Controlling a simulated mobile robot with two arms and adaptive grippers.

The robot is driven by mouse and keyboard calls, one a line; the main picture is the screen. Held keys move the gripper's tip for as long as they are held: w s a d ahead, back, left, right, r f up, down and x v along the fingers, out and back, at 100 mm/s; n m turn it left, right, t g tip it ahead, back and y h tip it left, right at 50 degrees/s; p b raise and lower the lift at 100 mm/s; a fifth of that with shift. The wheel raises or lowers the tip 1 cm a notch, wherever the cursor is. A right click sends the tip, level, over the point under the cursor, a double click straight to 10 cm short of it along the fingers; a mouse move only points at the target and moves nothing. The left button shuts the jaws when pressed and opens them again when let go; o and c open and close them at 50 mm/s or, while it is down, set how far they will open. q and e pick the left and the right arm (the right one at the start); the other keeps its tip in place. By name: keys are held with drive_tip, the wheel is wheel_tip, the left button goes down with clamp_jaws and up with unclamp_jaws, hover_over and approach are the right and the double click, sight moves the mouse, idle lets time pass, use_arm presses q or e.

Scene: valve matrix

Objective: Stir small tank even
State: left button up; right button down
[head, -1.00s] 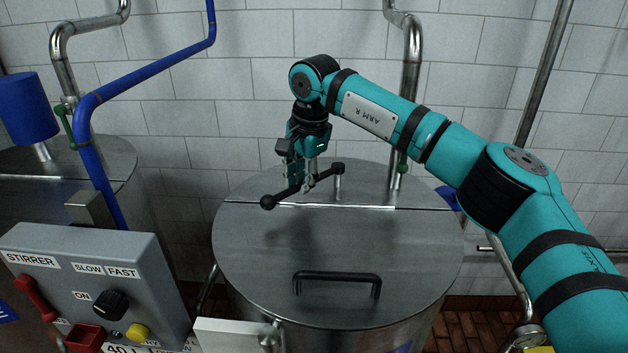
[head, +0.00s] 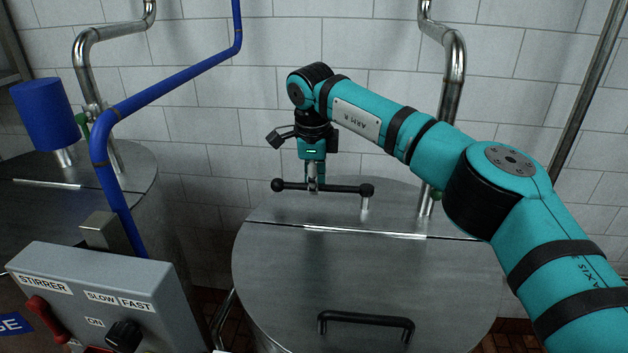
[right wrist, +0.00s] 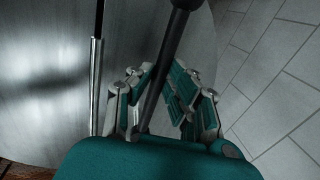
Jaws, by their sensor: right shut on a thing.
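The small tank (head: 370,280) is a round steel vessel with a flat lid and a black lid handle (head: 366,319) at the front. The right wrist view shows the dark bar (right wrist: 165,70) between the fingers (right wrist: 160,100). The tank's inside is hidden by the lid. My left gripper is not in view.
A grey stirrer control box (head: 95,300) with a red lever and black knob stands at front left. A larger tank (head: 60,210) with a blue motor (head: 43,112) is behind it. Blue and steel pipes (head: 450,90) run up the tiled wall.

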drive_tip(key=shift+w+r+m, duration=0.1)
drive_tip(key=shift+w+m, duration=0.15)
drive_tip(key=shift+m, duration=0.05)
drive_tip(key=shift+d, duration=0.1)
drive_tip(key=c, duration=1.3)
unclamp_jaws()
drive_tip(key=shift+w, duration=0.1)
drive_tip(key=r, duration=0.4)
drive_tip(key=s+r, duration=0.1)
drive_tip(key=r, duration=0.2)
drive_tip(key=s+r, duration=0.1)
drive_tip(key=r, duration=0.3)
drive_tip(key=shift+s+a+r, duration=0.15)
drive_tip(key=shift+a+r, duration=0.15)
drive_tip(key=shift+r, duration=0.05)
